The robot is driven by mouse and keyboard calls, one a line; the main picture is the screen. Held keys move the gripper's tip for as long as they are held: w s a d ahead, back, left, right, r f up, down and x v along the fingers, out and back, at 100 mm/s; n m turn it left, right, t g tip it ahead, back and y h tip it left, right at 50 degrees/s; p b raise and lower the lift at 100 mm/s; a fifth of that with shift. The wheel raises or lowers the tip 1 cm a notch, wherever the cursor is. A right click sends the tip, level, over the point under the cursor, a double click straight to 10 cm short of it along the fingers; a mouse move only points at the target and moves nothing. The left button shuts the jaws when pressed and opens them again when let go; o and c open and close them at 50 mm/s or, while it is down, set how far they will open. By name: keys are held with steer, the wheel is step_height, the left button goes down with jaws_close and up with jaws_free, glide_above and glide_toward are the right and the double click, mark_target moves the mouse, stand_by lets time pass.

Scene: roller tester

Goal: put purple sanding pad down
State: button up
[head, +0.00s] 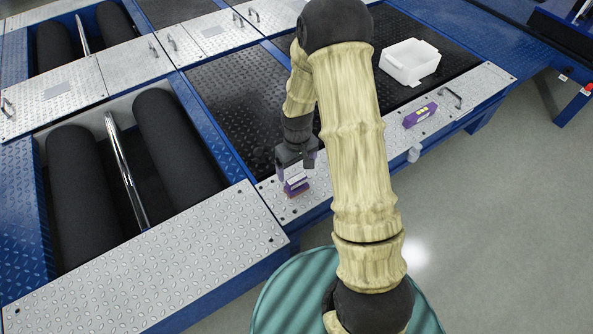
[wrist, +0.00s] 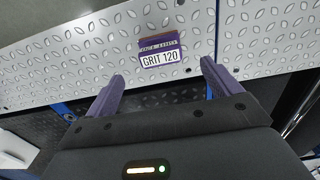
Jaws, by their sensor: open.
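The purple sanding pad (head: 296,186) rests on the silver diamond-plate ledge of the roller tester. In the wrist view the pad (wrist: 160,52) shows a white label reading "GRIT 120" and a brownish strip along its upper edge. My gripper (head: 298,160) is just above the pad in the head view. In the wrist view my gripper (wrist: 160,82) is open, with its two purple fingers spread wide. The pad lies beyond the fingertips, between their lines, and neither finger appears to touch it.
A white open bin (head: 410,61) stands on the black plate at the back right. Black rollers (head: 72,190) lie in a recess at left.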

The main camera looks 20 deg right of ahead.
steer(key=shift+r, duration=0.95)
steer(key=shift+s+r, duration=0.1)
steer(key=shift+r, duration=0.1)
steer(key=s+r+m+t, duration=0.2)
steer(key=s+r+m, duration=0.1)
steer(key=s+r, duration=1.1)
step_height(320, 180, up, 2)
steer(key=shift+r+m+t, duration=0.2)
steer(key=shift+m+t, duration=0.1)
steer(key=w+p+v, duration=0.2)
steer(key=p+v, duration=0.9)
steer(key=p, duration=0.1)
steer(key=w+r+p+v, duration=0.1)
steer(key=w+p+v, duration=0.2)
steer(key=p+v, duration=0.9)
steer(key=w+p+v, duration=0.3)
steer(key=p+v, duration=0.9)
steer(key=shift+r, duration=0.45)
